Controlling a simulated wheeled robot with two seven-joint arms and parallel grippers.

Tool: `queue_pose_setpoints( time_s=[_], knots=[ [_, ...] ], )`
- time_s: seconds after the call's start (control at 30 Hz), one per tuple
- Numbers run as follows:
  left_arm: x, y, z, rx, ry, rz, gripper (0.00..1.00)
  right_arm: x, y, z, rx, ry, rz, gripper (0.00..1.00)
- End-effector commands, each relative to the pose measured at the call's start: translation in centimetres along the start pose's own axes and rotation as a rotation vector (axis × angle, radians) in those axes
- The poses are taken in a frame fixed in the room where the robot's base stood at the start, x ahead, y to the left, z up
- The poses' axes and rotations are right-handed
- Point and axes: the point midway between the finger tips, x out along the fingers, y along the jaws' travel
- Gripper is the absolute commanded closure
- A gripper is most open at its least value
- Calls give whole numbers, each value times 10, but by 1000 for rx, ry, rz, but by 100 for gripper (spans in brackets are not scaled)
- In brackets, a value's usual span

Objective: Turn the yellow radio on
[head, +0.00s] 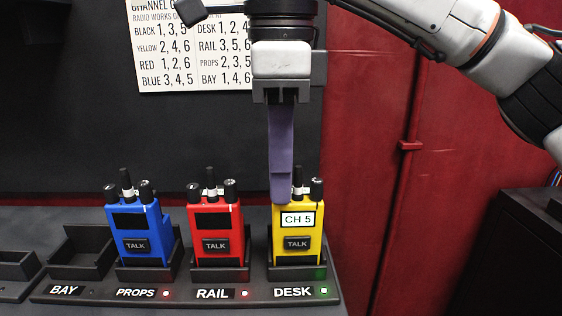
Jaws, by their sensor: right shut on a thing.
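The yellow radio (285,235) stands upright in the dock labelled DESK. Its lit screen (297,219) reads CH 5, and a TALK button sits below. A short antenna and a right knob (317,188) show on its top. My right gripper (281,196) points straight down with its purple fingers at the radio's top left. It is shut on the left knob, which the fingers hide. The DESK light (324,290) glows green. My left gripper is not in view.
A blue radio (142,222) stands in the PROPS dock and a red radio (213,222) in the RAIL dock, both with dark screens and red lights. The BAY dock (82,252) is empty. A partly covered channel sign (190,50) hangs behind. A dark cabinet (515,250) stands at right.

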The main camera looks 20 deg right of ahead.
Motion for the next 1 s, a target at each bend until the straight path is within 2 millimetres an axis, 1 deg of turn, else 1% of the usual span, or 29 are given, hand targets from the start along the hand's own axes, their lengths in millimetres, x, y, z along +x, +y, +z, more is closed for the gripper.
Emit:
queue_pose_setpoints(
  time_s=[0.13, 0.4, 0.43, 0.53, 0.83, 0.93, 1.0],
  knots=[
    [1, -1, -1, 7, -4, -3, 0, 0, 0, 0, 65, 2, -1, 100],
    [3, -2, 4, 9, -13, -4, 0, 0, 0, 0, 70, 2, -2, 100],
    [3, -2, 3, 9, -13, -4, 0, 0, 0, 0, 70, 2, -1, 85],
    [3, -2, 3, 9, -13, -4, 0, 0, 0, 0, 69, 2, -1, 69],
    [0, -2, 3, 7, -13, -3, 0, -2, 0, 0, 69, 1, -1, 69],
    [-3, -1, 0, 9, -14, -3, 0, -11, 0, 0, 70, 0, -2, 69],
    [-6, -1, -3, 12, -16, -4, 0, -23, 0, 0, 70, -1, -4, 69]
  ],
)
